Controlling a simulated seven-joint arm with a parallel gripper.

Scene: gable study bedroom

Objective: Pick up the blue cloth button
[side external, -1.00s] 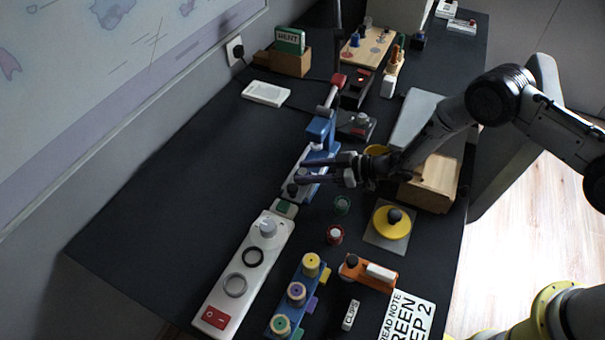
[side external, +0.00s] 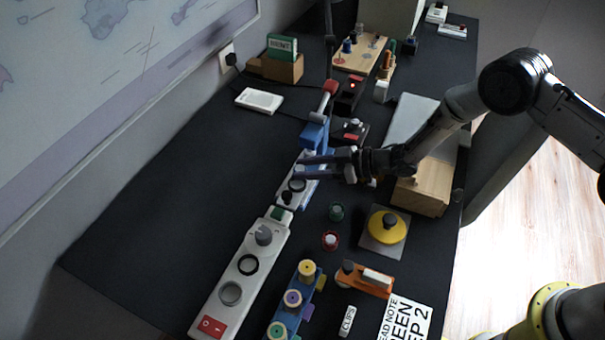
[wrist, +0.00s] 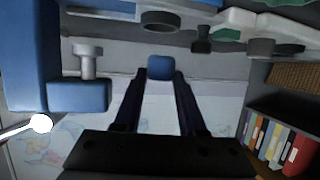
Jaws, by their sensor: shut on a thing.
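The blue cloth button (wrist: 163,68) is a small blue piece with rounded corners, held between my two dark fingertips in the wrist view. My gripper (side external: 302,168) is shut on it, above the blue-and-white press (side external: 292,187) in the side external view. I cannot make the button out in the side view, where my fingers and the press crowd the spot. In the wrist view a dark ring (wrist: 160,22) shows past the button. A blue block with a grey knob (wrist: 88,60) is to its left, apart from my fingers.
A white unit (side external: 245,275) with knobs and a red switch lies in front of the press. A yellow knob plate (side external: 385,230), an orange holder (side external: 363,280) and thread spools (side external: 293,300) stand nearby. A wooden box (side external: 425,188) is to the right.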

